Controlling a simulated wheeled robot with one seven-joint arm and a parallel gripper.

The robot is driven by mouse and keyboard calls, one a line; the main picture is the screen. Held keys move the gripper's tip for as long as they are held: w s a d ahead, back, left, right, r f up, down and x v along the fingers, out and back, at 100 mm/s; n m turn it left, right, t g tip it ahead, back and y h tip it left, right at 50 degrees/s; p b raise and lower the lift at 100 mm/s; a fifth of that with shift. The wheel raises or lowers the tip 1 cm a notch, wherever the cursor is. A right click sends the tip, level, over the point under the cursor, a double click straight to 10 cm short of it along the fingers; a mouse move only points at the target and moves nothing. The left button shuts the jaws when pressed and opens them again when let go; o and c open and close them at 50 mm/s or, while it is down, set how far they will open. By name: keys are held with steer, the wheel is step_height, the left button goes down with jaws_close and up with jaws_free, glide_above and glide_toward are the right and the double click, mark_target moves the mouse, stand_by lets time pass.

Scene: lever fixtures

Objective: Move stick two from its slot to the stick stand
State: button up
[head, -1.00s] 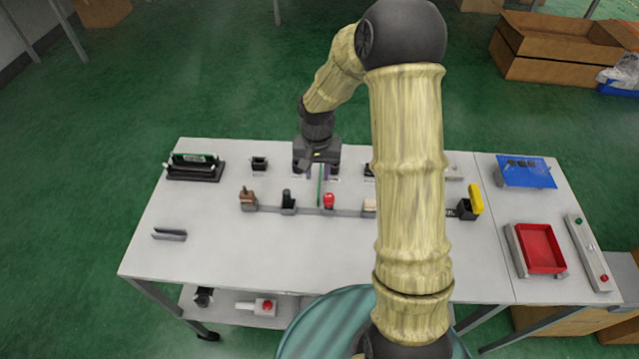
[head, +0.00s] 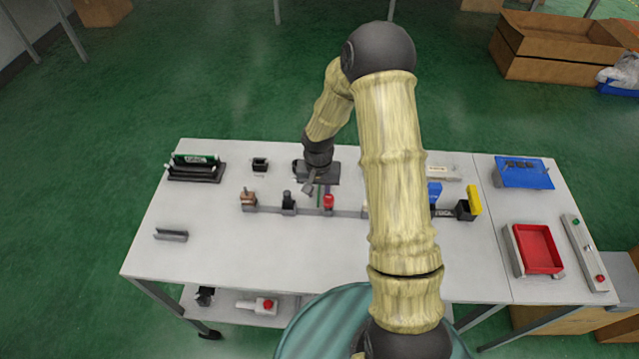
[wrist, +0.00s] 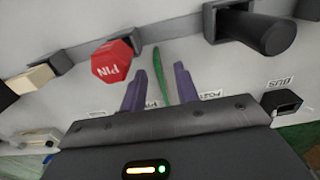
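My gripper (head: 322,191) hangs over the back middle of the table, pointing down. In the wrist view its two purple fingers (wrist: 160,88) are spread apart. A thin green stick (wrist: 158,68) shows between them, with a gap on each side; its lower end is hidden behind the gripper body. The green stick also shows in the head view (head: 319,197) beside the fingers. No number shows on it, so I cannot tell whether it is stick two. I cannot tell which fixture is the stick stand.
A row of fixtures crosses the table: a brown one (head: 248,198), a black knob (head: 287,199), a red PIN knob (head: 328,201). A black rack (head: 196,170) stands at the back left, a small grey holder (head: 171,235) at the left. The front of the table is clear.

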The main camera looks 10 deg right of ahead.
steer(key=shift+f, duration=0.7)
jaws_close()
